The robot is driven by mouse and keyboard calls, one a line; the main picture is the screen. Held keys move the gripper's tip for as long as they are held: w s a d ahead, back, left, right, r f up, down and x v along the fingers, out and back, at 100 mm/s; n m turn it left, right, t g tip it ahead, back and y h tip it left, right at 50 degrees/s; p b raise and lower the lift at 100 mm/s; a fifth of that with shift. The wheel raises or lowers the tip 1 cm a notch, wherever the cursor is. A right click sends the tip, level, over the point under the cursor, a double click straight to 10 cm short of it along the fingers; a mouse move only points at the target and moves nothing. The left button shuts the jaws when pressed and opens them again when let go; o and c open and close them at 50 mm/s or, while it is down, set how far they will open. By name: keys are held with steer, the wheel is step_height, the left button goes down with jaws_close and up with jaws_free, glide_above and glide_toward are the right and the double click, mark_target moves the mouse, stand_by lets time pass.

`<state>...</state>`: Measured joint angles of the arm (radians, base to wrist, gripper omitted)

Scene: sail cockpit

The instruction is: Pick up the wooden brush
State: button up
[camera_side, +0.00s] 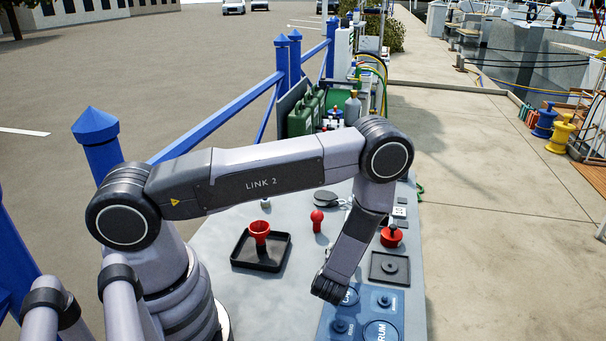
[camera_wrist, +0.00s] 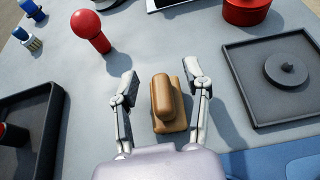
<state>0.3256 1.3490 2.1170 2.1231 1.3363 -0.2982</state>
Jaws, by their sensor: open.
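The wooden brush (camera_wrist: 166,104) is a brown block with a rounded raised grip, lying on the grey table in the wrist view. My gripper (camera_wrist: 160,80) is open, with one finger to the left of the brush and one to the right. Neither finger appears to touch it. How far the fingers are above the table is hard to tell. In the side view the brush and the fingers are hidden behind my arm.
A red ball-topped knob (camera_wrist: 88,28) stands to the left. A black square tray (camera_wrist: 272,78) with a round piece lies to the right. A red funnel (camera_side: 259,231) stands in a black tray (camera_side: 245,262). A red round container (camera_side: 391,238) and blue panel (camera_side: 362,315) are nearby.

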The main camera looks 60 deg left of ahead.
jaws_close()
stand_by(0.3)
steer(key=shift+r, duration=0.15)
